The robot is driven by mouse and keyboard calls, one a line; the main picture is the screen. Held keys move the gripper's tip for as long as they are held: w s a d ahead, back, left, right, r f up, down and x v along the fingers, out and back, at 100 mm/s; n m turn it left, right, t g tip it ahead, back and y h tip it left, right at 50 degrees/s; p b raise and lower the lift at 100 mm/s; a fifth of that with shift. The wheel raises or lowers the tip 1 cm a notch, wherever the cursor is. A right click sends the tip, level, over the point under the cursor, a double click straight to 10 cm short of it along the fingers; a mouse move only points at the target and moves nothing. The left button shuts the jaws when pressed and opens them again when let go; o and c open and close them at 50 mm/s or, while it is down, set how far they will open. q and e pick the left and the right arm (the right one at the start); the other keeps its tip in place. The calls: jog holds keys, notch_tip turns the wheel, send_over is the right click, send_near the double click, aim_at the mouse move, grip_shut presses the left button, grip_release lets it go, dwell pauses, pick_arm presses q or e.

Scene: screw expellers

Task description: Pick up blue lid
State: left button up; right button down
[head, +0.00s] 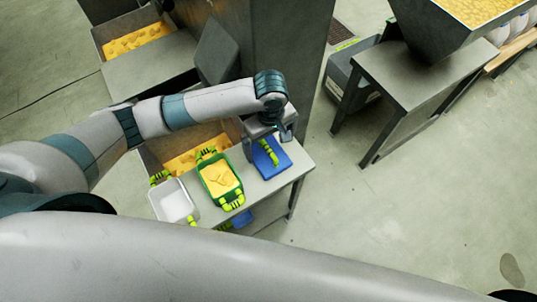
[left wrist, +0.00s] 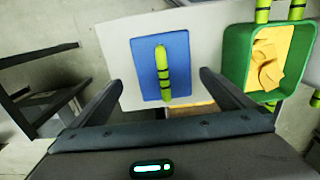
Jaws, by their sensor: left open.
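The blue lid (head: 280,164) is a flat blue rectangle with a yellow-green handle banded in black. It lies on the right end of a small grey table. In the left wrist view the blue lid (left wrist: 177,45) lies ahead, with its handle (left wrist: 162,72) upright in the picture. My left gripper (head: 280,137) is above the lid and partly hides it in the head view. Its two fingers (left wrist: 163,87) are wide apart, with the lid's handle between them in the picture and nothing held. My right gripper is not in view.
On the same table (head: 298,157) stand a green container (head: 205,186) with yellow pieces and a white container (head: 172,202), left of the lid. A grey pillar (head: 280,60) rises behind. Another metal table (head: 410,80) stands at the right, with open floor (head: 400,220) in front.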

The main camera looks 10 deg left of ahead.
aim_at(268, 148)
pick_arm(q)
jog(key=f, duration=0.2)
jog(key=f+p, duration=0.1)
jog(key=shift+s+a+f, duration=0.2)
jog(key=shift+s+f, duration=0.1)
jog(key=shift+s, duration=0.05)
jog(key=shift+f, duration=0.7)
jog(key=shift+c, duration=0.6)
jog(key=c, duration=1)
